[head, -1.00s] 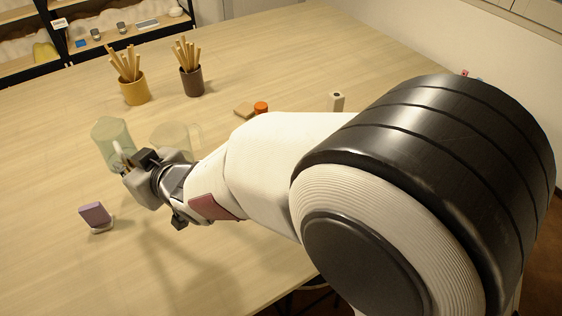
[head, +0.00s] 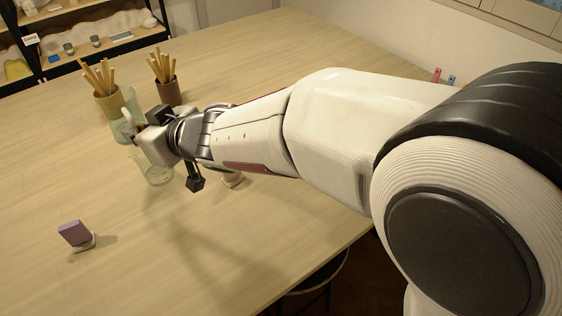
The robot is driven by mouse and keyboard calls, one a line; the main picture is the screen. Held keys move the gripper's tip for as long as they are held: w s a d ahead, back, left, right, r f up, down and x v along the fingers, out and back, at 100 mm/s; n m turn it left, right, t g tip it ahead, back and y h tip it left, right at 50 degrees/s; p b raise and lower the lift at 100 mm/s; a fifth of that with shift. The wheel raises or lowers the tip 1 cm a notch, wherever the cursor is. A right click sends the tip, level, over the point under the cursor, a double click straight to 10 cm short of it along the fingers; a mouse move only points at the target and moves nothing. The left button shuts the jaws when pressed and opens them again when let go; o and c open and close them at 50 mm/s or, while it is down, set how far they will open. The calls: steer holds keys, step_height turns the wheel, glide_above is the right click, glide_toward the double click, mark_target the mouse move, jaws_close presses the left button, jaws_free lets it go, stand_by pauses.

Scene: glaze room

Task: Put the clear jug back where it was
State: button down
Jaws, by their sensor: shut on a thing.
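A greenish see-through jug (head: 118,130) is at the end of my gripper (head: 130,127), near the two brush pots. My gripper is shut on it, but the grip is small and partly hidden by my wrist. Whether the jug touches the table is unclear. A second, paler clear glass vessel (head: 158,175) stands on the table just below my gripper, partly covered by it. I cannot tell for sure which of the two is the clear jug.
A purple block on a white base (head: 76,236) is at front left. The left of the table (head: 50,160) is clear.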

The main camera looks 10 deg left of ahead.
steer(key=w+d+r, duration=0.1)
steer(key=w+d, duration=0.4)
steer(key=d, duration=0.3)
steer(key=w+d, duration=0.5)
steer(key=d, duration=0.2)
steer(key=d+f, duration=0.3)
steer(key=d, duration=1.6)
steer(key=shift+a+f, duration=0.2)
steer(key=shift+f, duration=2.05)
steer(key=shift+t, duration=0.3)
steer(key=shift+f, duration=3.15)
steer(key=shift+f, duration=1.85)
steer(key=shift+f, duration=0.1)
